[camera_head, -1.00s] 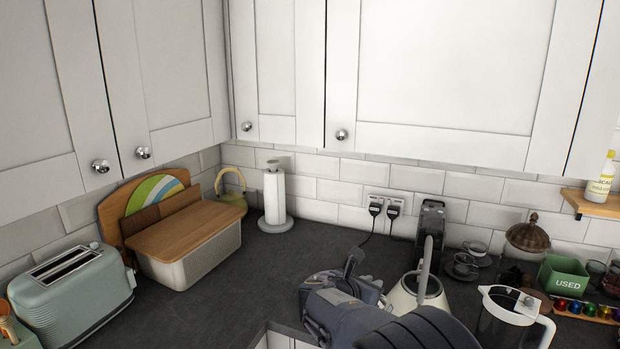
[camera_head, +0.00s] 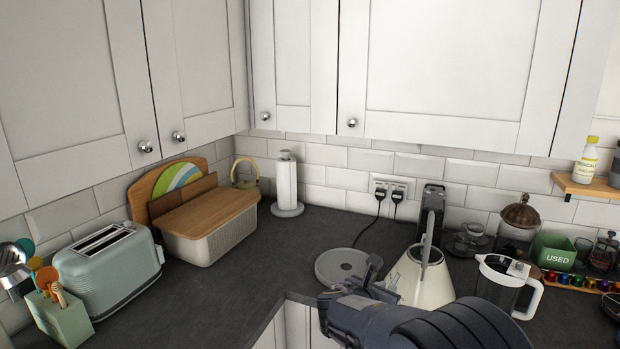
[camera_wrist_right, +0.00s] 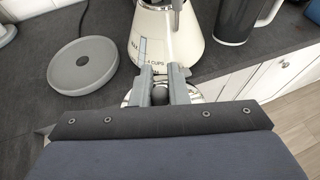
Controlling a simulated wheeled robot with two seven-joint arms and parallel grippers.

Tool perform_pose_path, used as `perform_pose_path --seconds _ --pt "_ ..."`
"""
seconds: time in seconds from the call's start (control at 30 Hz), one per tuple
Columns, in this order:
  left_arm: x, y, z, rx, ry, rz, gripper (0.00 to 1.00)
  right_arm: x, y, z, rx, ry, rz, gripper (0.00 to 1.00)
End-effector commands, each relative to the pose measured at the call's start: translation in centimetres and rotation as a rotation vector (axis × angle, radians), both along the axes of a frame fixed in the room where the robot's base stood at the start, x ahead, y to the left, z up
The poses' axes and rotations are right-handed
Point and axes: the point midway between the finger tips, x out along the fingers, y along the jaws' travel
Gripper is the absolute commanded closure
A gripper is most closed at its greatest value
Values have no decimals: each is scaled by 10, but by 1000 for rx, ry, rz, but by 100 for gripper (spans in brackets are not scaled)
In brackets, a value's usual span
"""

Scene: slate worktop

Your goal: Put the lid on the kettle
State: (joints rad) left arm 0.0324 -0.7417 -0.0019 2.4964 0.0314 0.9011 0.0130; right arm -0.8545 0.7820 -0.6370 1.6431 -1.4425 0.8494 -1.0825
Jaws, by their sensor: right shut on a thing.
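The cream kettle (camera_head: 432,285) stands upright on the worktop, its grey handle arching over the top. The wrist view shows it just beyond my fingers (camera_wrist_right: 182,48). My right gripper (camera_head: 372,283) is in front of and to the left of the kettle in the head view. In the wrist view the gripper (camera_wrist_right: 158,90) is shut on the dark knob of the lid (camera_wrist_right: 132,98). Only slivers of the lid's shiny rim show beside the fingers; the rest is hidden. The lid is apart from the kettle's top opening. My left gripper is not in view.
A round grey base (camera_head: 341,266) lies empty left of the kettle. A glass jug (camera_head: 497,290) with a white handle stands close on its right. A black appliance (camera_head: 431,210) is behind it. The worktop left of the base (camera_head: 265,265) is clear.

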Motion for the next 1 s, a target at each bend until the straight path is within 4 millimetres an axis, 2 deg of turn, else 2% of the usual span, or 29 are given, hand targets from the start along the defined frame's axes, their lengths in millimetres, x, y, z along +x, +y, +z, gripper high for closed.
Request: perform_pose_path --seconds 0.2,0.43,0.6,0.7,0.8,1.0 --pt "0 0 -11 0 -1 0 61 -19 -24 -22 2 3 59 100" --pt "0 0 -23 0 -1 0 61 -49 -39 -56 3 6 177 100" --pt "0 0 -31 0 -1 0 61 -79 -39 -85 3 6 292 100" --pt "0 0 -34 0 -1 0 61 -92 -37 -96 4 4 341 100" --pt "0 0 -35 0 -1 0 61 -100 -35 -102 3 1 370 100" --pt "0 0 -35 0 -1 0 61 -103 -33 -103 4 -2 385 100"
